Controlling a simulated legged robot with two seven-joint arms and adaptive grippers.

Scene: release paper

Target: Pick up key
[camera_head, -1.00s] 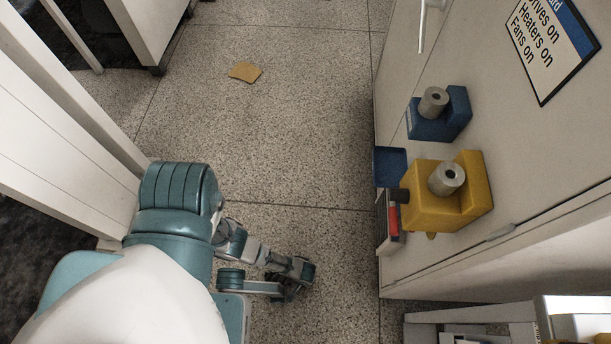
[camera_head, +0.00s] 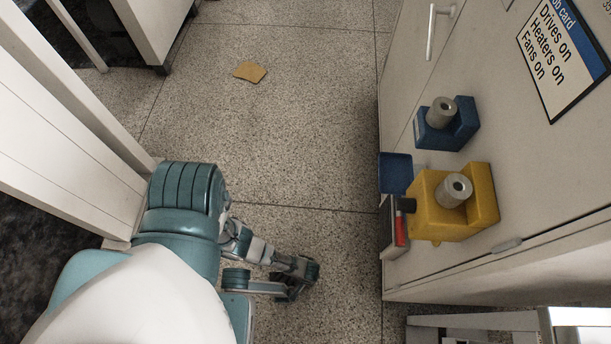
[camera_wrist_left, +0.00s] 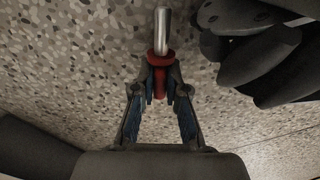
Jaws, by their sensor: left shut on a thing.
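The key (camera_wrist_left: 161,50) shows in the left wrist view as a silver shaft with a red collar and red grip. My left gripper (camera_wrist_left: 160,84) is shut on its red part, and the shaft points away from the gripper. In the head view my left gripper (camera_head: 298,276) hangs low over the speckled floor, left of the cabinet. The key cannot be made out there. My right gripper is not in view.
A yellow block (camera_head: 478,200) and a blue block (camera_head: 461,128), each with a grey metal cylinder, are on the cabinet front (camera_head: 520,175). A job card (camera_head: 562,60) is above. A small red item (camera_head: 400,229) sits beside the yellow block. Brown scrap (camera_head: 250,72) lies on open floor.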

